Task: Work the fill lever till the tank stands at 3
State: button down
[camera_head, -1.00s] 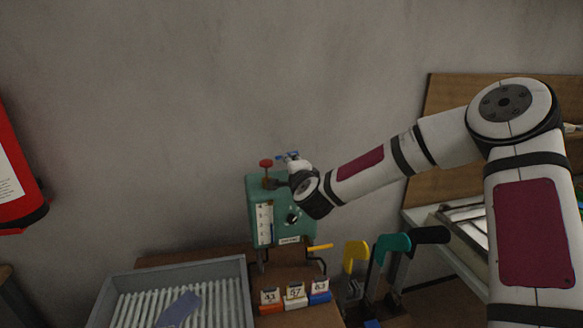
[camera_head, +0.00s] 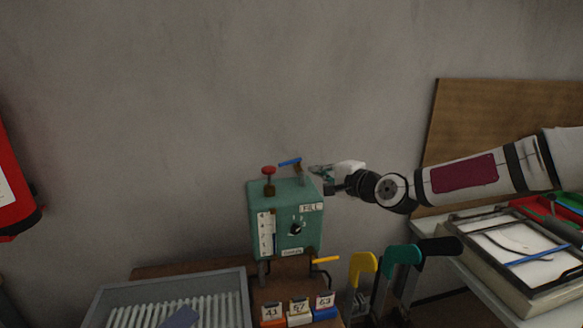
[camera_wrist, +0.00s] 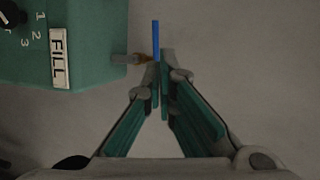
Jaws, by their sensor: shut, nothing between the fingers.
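The green tank box (camera_head: 310,238) stands on the bench with a FILL label (camera_head: 312,208) at its upper right front. The fill lever, with a blue handle (camera_head: 290,162), rises from its top right; its blue end also shows in the wrist view (camera_wrist: 156,40). A white gauge (camera_head: 265,232) on the left front has a blue column in its lower part; its exact reading is too small to tell. A black dial knob (camera_head: 296,229) sits right of it. My gripper (camera_head: 314,170) is shut and empty, just right of the lever; its tips appear close to it, contact unclear.
A red knob (camera_head: 268,170) stands on the box's top left and a yellow-handled lever (camera_head: 326,260) at its lower right. The wall space above is clear.

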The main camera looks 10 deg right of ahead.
jog(key=x, duration=1.3)
jog(key=shift+w+f+b, duration=0.2)
jog(key=shift+b, duration=0.2)
jog(key=shift+a, duration=0.1)
jog(key=shift+a+h+p, duration=0.3)
jog(key=shift+a+p, duration=0.05)
jog(key=shift+w+a+r+m+t+h+p, duration=0.15)
jog(key=shift+m+t+h+p, duration=0.2)
jog(key=shift+m+h, duration=0.2)
jog(key=shift+b+x, duration=0.3)
jog(key=shift+x, duration=0.5)
jog(key=shift+a, duration=0.1)
